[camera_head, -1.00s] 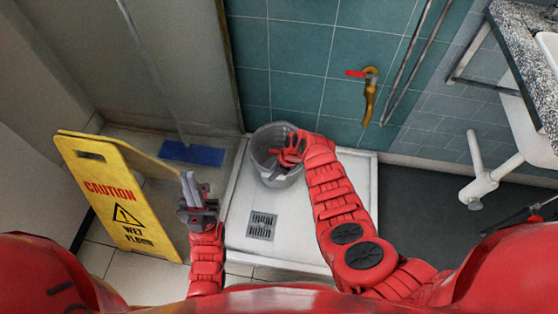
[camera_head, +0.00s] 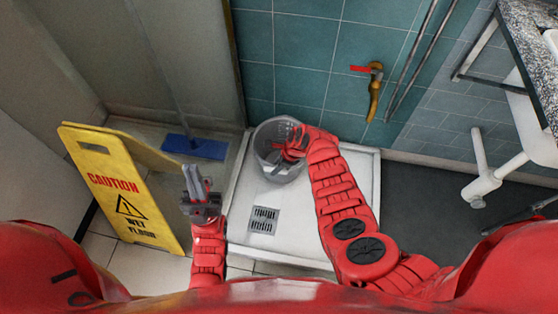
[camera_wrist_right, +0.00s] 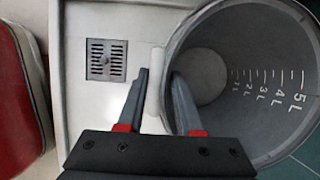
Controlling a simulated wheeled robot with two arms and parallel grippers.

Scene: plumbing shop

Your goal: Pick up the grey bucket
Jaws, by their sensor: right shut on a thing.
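The grey bucket (camera_head: 264,150) is in the back left of the white shower tray, by the teal tiled wall. In the right wrist view it is tilted in the picture, with litre marks on its inner wall (camera_wrist_right: 245,50). My right gripper (camera_head: 284,150) is shut on the bucket's rim. In the right wrist view (camera_wrist_right: 160,85) one finger is inside the bucket and the other outside, with a pale part of the rim between them. I cannot tell whether the bucket's base touches the tray. My left gripper (camera_head: 195,182) is away to the left, holding nothing visible.
The shower tray (camera_head: 310,235) has a floor drain (camera_head: 263,219). A brass tap (camera_head: 374,90) is on the wall. A white pipe (camera_head: 482,175) and worktop (camera_head: 525,65) are at right.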

